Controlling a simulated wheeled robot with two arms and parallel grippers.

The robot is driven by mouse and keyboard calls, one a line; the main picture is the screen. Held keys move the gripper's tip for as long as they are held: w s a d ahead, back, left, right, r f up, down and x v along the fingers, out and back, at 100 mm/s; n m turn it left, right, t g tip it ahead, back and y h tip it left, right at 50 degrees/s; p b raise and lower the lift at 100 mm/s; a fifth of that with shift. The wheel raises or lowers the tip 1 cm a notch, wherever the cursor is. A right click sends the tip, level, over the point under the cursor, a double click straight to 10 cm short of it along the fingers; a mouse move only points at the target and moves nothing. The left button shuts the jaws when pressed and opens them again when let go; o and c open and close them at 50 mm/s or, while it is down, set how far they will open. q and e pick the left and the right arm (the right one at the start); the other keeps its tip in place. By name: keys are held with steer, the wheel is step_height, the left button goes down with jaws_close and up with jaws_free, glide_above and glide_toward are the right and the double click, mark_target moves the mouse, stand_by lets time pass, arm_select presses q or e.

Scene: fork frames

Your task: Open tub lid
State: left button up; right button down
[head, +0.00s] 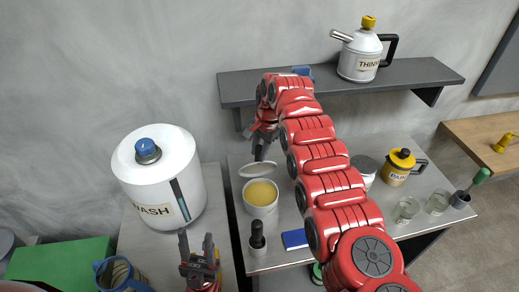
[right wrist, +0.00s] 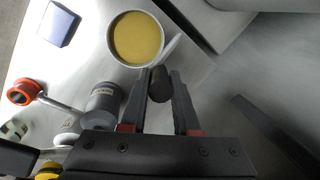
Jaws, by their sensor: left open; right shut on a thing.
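The open white tub (head: 261,206) with yellow contents stands on the grey bench; it also shows in the right wrist view (right wrist: 113,55). Its pale lid (head: 258,170) is off the opening, tilted just behind and above the rim. In the right wrist view the lid (right wrist: 172,48) is seen nearly edge-on beside the tub. My right gripper (right wrist: 160,76) is shut on the lid's dark knob (right wrist: 160,88); in the head view this gripper (head: 261,148) is above the lid. My left gripper (head: 198,244) is open and empty at the lower left, apart from the tub.
A large white wash tank (head: 150,180) is at left. A shelf (head: 300,88) holding a white can (head: 358,52) hangs behind. Glass jars (head: 405,209) stand at right.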

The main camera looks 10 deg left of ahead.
steer(key=shift+s+d+f, duration=0.1)
steer(key=shift+f, duration=0.05)
steer(key=c, duration=1)
jaws_free()
steer(key=o, duration=0.3)
steer(key=shift+o, duration=0.2)
